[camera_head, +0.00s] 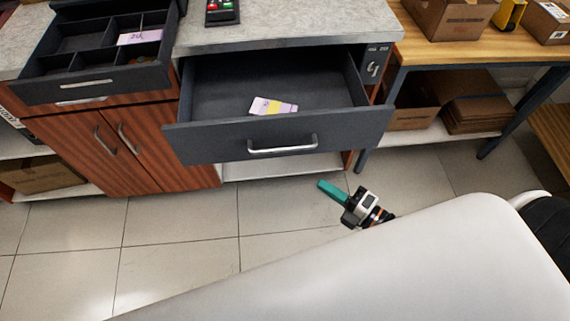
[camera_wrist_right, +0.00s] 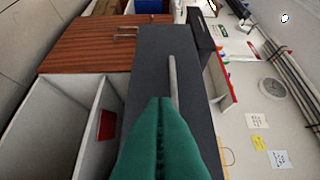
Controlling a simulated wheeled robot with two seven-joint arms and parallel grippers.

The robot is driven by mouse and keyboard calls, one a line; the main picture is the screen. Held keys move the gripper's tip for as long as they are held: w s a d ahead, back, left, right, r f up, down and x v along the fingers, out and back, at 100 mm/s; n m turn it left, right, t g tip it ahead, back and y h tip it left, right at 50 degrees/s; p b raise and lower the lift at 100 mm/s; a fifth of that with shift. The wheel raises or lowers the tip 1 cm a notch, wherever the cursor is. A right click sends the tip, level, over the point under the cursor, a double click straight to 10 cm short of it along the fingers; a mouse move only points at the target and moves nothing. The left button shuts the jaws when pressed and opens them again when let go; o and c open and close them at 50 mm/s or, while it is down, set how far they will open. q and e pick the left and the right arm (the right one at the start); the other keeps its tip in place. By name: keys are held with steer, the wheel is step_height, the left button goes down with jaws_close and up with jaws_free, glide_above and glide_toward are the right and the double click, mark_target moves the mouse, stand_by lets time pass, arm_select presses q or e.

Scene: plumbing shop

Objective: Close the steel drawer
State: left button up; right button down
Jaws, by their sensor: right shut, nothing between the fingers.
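The steel drawer (camera_head: 220,141) is dark grey and stands pulled out under the counter, with a silver bar handle (camera_head: 283,147) on its front. A few pastel notes (camera_head: 273,106) lie inside it. My right gripper (camera_head: 321,185) has teal fingers and is shut and empty, below and in front of the drawer, apart from it in the head view. In the right wrist view, the shut fingertips (camera_wrist_right: 160,101) point toward the drawer front (camera_wrist_right: 147,60), with the handle (camera_wrist_right: 173,80) just beyond them. My left gripper is not in view.
At left a cash tray (camera_head: 94,88) with compartments also sticks out, above wooden cabinet doors (camera_head: 90,150). A wooden workbench (camera_head: 480,50) with boxes stands at right. The tiled floor (camera_head: 180,230) before the counter is clear. My pale body part crosses the lower right.

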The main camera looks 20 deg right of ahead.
steer(key=p, duration=0.2)
glide_toward(281, 143)
steer(key=x, duration=0.3)
steer(key=a+x, duration=0.1)
steer(key=x, duration=0.1)
steer(key=shift+s+r, duration=0.15)
steer(key=shift+s, duration=0.05)
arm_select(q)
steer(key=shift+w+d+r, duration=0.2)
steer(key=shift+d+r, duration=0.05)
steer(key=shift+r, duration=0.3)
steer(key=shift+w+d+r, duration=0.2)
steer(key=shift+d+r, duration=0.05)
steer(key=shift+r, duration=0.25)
arm_select(e)
steer(key=shift+w+d, duration=0.15)
steer(key=shift+w, duration=0.45)
steer(key=shift+w, duration=0.15)
